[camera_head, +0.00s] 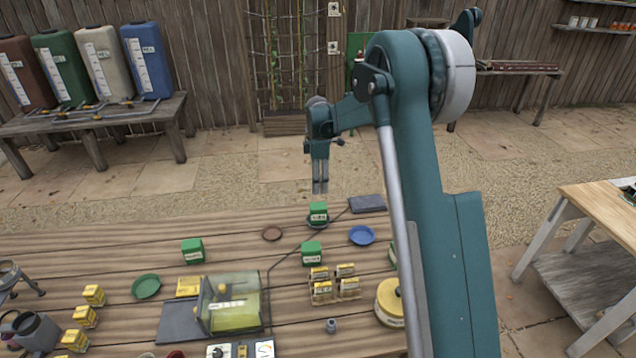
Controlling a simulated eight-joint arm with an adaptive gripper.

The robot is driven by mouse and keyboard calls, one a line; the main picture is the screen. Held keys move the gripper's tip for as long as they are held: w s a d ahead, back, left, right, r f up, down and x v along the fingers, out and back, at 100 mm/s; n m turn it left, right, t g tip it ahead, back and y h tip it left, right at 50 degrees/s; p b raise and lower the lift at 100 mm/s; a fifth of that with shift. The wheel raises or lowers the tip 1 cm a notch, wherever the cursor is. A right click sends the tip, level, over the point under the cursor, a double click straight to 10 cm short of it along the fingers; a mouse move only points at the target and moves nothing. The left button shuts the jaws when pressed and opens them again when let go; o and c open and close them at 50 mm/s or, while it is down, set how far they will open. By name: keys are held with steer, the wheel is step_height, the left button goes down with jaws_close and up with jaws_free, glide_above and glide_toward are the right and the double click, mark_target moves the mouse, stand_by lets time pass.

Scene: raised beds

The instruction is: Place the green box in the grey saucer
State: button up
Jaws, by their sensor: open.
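A green box (318,211) with a white label stands near the far edge of the wooden table. A dark grey rim, apparently the grey saucer (318,225), shows at its base; the box appears to be in it, but the view is too small to tell how it rests. My gripper (320,191) hangs just above this box, fingers pointing down, open and holding nothing. Two similar green boxes stand on the table, one (312,253) nearer the front and one (193,251) to the left.
A blue saucer (362,235), a brown saucer (272,233) and a green saucer (146,286) lie on the table. A dark slab (367,203) is at the far edge. My arm hides the right side.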

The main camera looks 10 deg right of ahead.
steer(key=s+d+r+m+t, duration=0.3)
steer(key=s+r+m, duration=0.6)
steer(key=s+r, duration=1.5)
steer(key=s+f+m+t, duration=0.1)
steer(key=s+f+m, duration=0.1)
steer(key=s, duration=0.8)
steer(key=s+d+f+m+t, duration=0.1)
steer(key=s+m, duration=0.3)
steer(key=s, duration=0.6)
steer(key=s+d+f+m+t, duration=0.1)
steer(key=s+f+m+t, duration=0.1)
steer(key=s, duration=0.8)
steer(key=shift+f+m, duration=0.35)
steer(key=shift+m, duration=0.15)
